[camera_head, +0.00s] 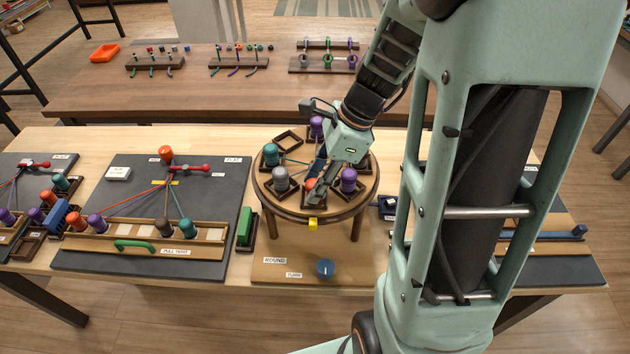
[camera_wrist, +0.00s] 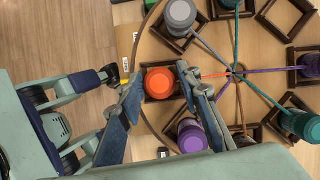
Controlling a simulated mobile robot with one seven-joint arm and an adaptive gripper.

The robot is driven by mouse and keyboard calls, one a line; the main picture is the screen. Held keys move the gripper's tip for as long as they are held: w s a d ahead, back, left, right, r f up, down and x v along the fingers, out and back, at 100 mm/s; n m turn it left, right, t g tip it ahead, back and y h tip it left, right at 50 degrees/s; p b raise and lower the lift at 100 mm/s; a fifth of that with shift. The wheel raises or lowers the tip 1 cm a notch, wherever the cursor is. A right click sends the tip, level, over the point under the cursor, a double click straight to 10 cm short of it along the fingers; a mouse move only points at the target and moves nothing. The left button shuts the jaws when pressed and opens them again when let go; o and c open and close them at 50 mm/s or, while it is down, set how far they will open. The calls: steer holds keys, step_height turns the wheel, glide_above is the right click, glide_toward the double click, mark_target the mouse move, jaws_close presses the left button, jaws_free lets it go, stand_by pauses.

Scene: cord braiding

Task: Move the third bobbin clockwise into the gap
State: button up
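The round braiding stand (camera_head: 266,198) carries a ring of square holders, most with a bobbin and a cord running to the centre. In the wrist view an orange bobbin (camera_wrist: 160,82) sits in its holder between the fingers of my gripper (camera_wrist: 156,82). The fingers are open, with a visible space at the left finger; the right finger is close to the bobbin. Beside it are a grey bobbin (camera_wrist: 180,14) and a purple bobbin (camera_wrist: 192,136). An empty holder (camera_head: 288,141) shows at the back left of the stand. My gripper (camera_head: 316,182) hides part of the ring.
A teal bobbin (camera_head: 270,155) and another purple bobbin (camera_head: 316,126) stand on the ring. A blue knob (camera_head: 325,268) is on the base in front. A flat braiding board (camera_head: 125,190) lies left, with a green block (camera_head: 245,227) between.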

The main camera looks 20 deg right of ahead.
steer(key=shift+o, duration=1.1)
